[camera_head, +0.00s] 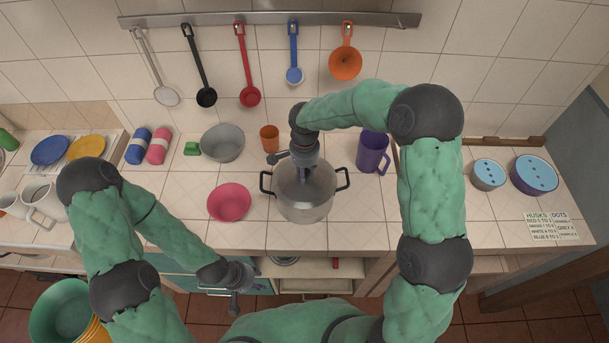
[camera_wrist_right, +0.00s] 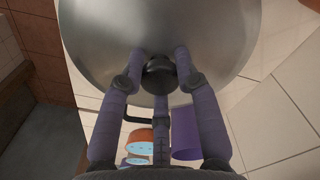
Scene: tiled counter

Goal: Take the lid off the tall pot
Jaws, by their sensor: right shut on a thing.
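The tall pot (camera_head: 305,213) is steel with two dark side handles and stands on the counter in the middle of the head view. Its silver lid (camera_head: 288,182) is over its mouth; I cannot tell if there is a gap beneath it. My right gripper (camera_head: 305,172) points down over the lid. In the right wrist view the lid (camera_wrist_right: 110,45) fills the top, and the fingers are closed around its black knob (camera_wrist_right: 158,76). My left gripper (camera_head: 236,298) hangs low in front of the counter, away from the pot; its finger opening is unclear.
A pink bowl (camera_head: 229,203) is left of the pot, a grey pot (camera_head: 222,142) and orange cup (camera_head: 269,137) behind it. A purple mug (camera_head: 373,150) stands to the right. Utensils hang from a rail (camera_head: 270,18).

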